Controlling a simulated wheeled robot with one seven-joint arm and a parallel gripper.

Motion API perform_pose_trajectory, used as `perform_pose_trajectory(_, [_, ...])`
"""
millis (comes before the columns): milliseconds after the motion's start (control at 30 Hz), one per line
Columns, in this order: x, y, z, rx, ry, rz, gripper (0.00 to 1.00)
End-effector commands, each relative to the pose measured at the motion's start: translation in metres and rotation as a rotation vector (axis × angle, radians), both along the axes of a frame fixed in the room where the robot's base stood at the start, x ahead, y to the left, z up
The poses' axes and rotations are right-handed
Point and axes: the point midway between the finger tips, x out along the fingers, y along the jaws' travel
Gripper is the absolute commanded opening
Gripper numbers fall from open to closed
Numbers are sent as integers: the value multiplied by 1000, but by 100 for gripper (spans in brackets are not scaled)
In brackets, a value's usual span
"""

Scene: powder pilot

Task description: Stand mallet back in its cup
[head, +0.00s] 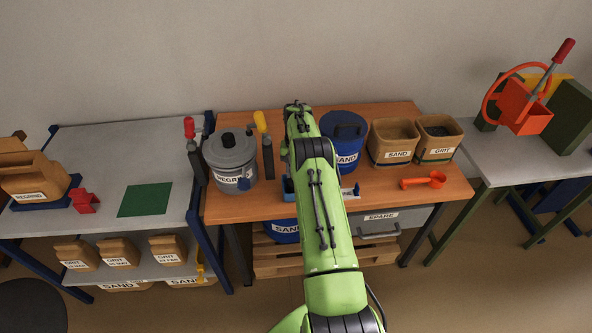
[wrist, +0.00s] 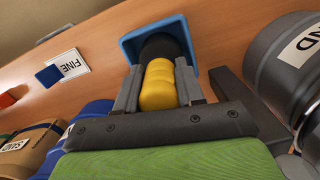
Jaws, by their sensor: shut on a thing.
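In the wrist view my gripper (wrist: 162,92) is shut on a yellow part, which I take to be the mallet's grip (wrist: 158,84). The mallet's black end (wrist: 162,48) points away from me, toward the open blue cup (wrist: 131,50). The black end overlaps the cup's opening; I cannot tell how deep it sits or whether it touches the bottom. In the head view my green arm hides the mallet and my gripper. Only a blue edge of the cup (head: 289,189) shows left of the arm.
A blue drum (head: 344,140), a SAND bin (head: 393,141) and a GRIT bin (head: 438,138) stand right. An orange scoop (head: 424,181) lies in front. A FINE card (wrist: 68,65) lies near the cup.

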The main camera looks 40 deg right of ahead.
Motion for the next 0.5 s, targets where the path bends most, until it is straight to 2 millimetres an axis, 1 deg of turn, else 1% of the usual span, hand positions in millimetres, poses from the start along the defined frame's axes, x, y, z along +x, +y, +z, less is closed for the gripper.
perform_pose_trajectory(200, [0,0,0,-1,-1,0,0])
perform_pose_trajectory(233, [0,0,0,-1,-1,0,42])
perform_pose_trajectory(400, [0,0,0,-1,-1,0,67])
perform_pose_trajectory(500, [0,0,0,-1,-1,0,67])
